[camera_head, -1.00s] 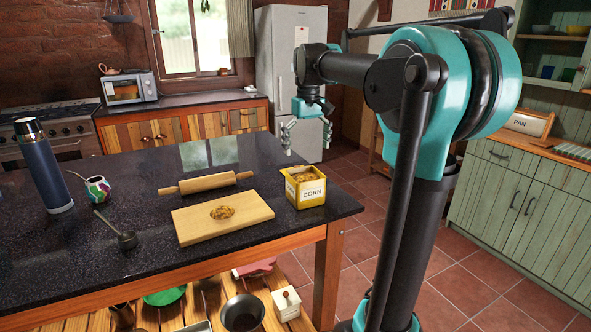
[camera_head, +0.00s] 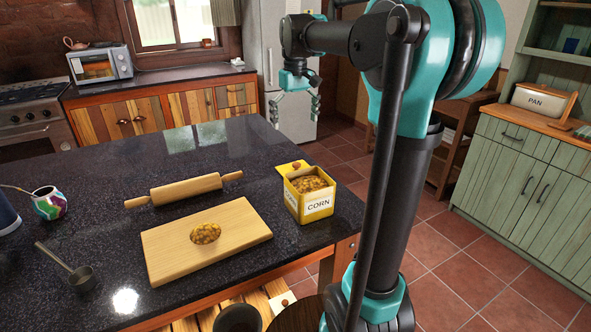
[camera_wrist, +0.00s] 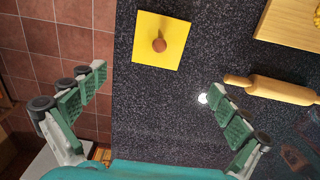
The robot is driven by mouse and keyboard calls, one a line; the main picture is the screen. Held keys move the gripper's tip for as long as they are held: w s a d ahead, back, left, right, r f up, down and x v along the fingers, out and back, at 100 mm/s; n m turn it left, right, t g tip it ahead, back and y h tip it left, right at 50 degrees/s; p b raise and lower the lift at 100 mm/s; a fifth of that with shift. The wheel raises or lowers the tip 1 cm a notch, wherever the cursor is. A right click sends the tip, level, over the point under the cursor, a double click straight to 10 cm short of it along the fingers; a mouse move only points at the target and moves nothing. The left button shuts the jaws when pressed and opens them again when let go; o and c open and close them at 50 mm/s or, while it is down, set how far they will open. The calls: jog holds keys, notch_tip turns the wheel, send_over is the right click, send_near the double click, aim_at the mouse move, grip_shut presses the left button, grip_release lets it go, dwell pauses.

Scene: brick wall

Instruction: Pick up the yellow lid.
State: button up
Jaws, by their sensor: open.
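The yellow lid (camera_head: 286,169) lies on the dark counter just behind the open yellow corn tin (camera_head: 318,206), partly hidden by it. In the wrist view the lid (camera_wrist: 148,50) is a flat yellow square with a round brown knob (camera_wrist: 159,45), near the top centre. My gripper (camera_head: 296,110) is open and empty, hanging above and behind the tin in the head view. In the wrist view its fingers (camera_wrist: 158,80) are spread wide, with the lid beyond the gap between them, apart from both fingers.
A rolling pin (camera_head: 185,189) and a wooden board (camera_head: 160,247) with a corn heap (camera_head: 205,233) lie left of the tin. The counter (camera_head: 100,180) ends near the tin; tiled floor lies beyond.

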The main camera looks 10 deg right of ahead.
send_over(297, 164)
jog(key=f, duration=0.9)
jog(key=shift+w+a+f, duration=0.1)
jog(key=shift+w+a, duration=0.1)
jog(key=shift+w, duration=0.05)
jog(key=shift+s+d+f, duration=0.1)
jog(key=shift+f, duration=1.35)
jog(key=shift+s+d+f, duration=0.1)
jog(key=shift+f, duration=1.35)
jog(key=c, duration=1.3)
